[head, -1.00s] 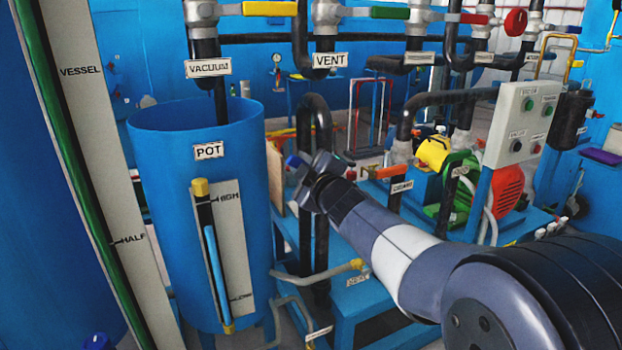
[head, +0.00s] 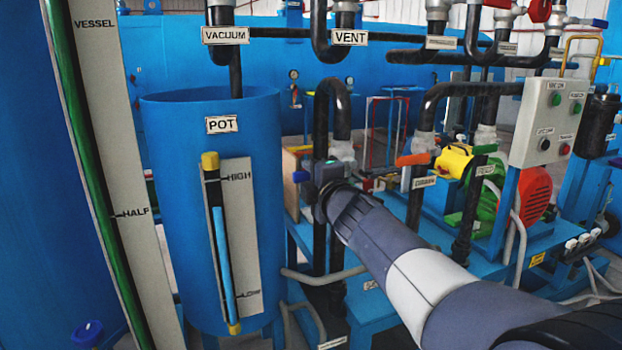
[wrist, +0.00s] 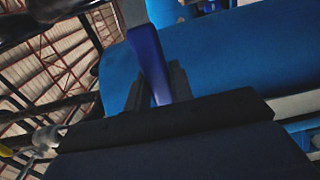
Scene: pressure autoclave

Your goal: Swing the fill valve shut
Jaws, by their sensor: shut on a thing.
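A blue valve lever (wrist: 150,62) runs between the fingers of my gripper (wrist: 157,88) in the wrist view. In the head view its blue end (head: 301,176) sticks out to the left of my gripper (head: 318,176), roughly level. My gripper is shut on this lever, at the grey valve body (head: 342,152) under a bent black pipe (head: 335,92). The lever's name label is not readable, and my wrist hides much of the lever in the head view.
The blue pot (head: 165,200) with its level gauge stands close to the left. An orange-handled valve (head: 412,159) and a yellow and green pump (head: 454,162) stand to the right. A grey control box (head: 548,125) is further right.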

